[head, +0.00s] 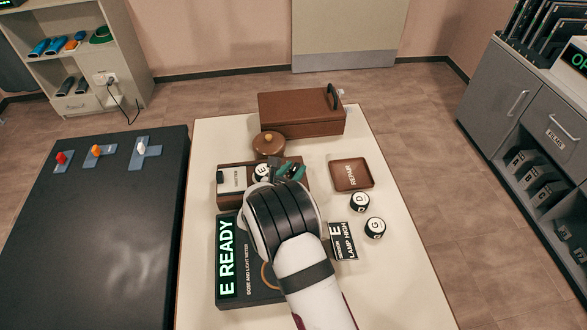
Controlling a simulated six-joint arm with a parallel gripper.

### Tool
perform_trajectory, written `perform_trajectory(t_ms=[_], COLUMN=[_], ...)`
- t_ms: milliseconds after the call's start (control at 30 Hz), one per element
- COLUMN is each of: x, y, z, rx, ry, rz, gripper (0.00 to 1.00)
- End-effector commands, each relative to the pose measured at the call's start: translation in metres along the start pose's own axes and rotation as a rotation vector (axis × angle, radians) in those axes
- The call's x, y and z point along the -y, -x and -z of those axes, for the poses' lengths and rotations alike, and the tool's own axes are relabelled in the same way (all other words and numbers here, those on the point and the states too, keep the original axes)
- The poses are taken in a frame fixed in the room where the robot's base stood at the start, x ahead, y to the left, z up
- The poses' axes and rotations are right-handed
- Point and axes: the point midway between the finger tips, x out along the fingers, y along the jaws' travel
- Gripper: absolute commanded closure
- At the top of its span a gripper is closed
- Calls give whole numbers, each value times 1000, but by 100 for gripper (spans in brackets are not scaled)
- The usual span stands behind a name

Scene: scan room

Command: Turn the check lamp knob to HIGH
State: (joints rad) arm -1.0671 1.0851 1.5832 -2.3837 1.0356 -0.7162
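My gripper (289,169) is over the brown box (231,201) in the middle of the cream table, pointing away from the camera. Its dark and teal finger parts show near the box's top, but the gap between them is not clear. A round white-and-black piece (262,173) shows beside the fingers; I cannot tell whether it is the check lamp knob or whether the gripper touches it. A small sign (343,241) right of my arm reads "LAMP HIGH", its left part hidden. My wrist hides part of the box and table.
A dark dose and light meter (248,289) reading "E READY" lies left of my arm. A lidded brown pot (268,145), a larger brown case (300,115), a "REPAIR" tray (351,187) and two lettered round pieces (359,202) (375,227) stand around. The table's right front is clear.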

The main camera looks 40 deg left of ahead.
Motion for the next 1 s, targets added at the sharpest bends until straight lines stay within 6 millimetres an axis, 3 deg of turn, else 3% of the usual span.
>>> perform_trajectory(t_ms=[33, 167, 200, 633, 1000], x=[0, 0, 0, -1, -6], y=[0, 0, 0, 0, -2], z=[0, 0, 0, -1, -2], rx=[0, 0, 0, 5, 9], ry=[0, 0, 0, -15, -114], rz=[0, 0, 0, 34, 263], gripper=[75, 99, 100, 100, 100])
